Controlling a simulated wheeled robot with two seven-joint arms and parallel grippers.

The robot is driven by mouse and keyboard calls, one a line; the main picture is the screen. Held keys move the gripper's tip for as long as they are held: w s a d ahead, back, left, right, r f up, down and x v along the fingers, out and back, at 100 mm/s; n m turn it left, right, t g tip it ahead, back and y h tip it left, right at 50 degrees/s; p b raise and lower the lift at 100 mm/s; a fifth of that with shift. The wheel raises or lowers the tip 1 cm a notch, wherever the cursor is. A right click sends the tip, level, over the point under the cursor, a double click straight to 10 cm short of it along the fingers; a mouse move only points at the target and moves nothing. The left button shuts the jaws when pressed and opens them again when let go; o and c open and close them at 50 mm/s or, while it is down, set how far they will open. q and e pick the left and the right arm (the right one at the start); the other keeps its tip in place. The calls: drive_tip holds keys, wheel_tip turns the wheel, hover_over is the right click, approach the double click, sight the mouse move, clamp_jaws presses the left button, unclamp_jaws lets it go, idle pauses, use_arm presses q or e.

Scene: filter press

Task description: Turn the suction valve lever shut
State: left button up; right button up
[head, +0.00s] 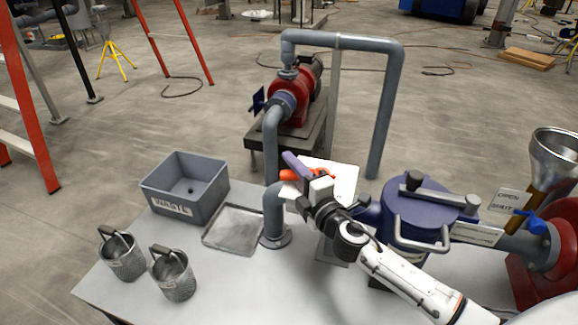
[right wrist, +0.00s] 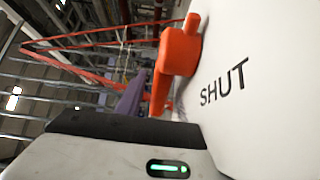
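An orange lever (head: 291,174) shows beside the grey pipe, in front of a white plate (head: 343,175). In the right wrist view the orange lever (right wrist: 180,52) is close up, next to the word SHUT on the white plate (right wrist: 250,75). My right gripper (head: 308,184) is right at the lever, but I cannot tell whether it touches it. A purple bar (head: 297,165) lies by the gripper and also shows in the right wrist view (right wrist: 131,100). The fingertips are not clear in either view. My left gripper is not in view.
A grey WASTE bin (head: 185,187), a shallow tray (head: 233,229) and two metal baskets (head: 173,274) stand on the left of the white table. A purple lidded vessel (head: 428,215) stands right of the gripper. A blue lever (head: 531,221) is by an OPEN/SHUT label (head: 507,202).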

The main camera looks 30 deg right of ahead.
drive_tip(key=s, duration=0.6)
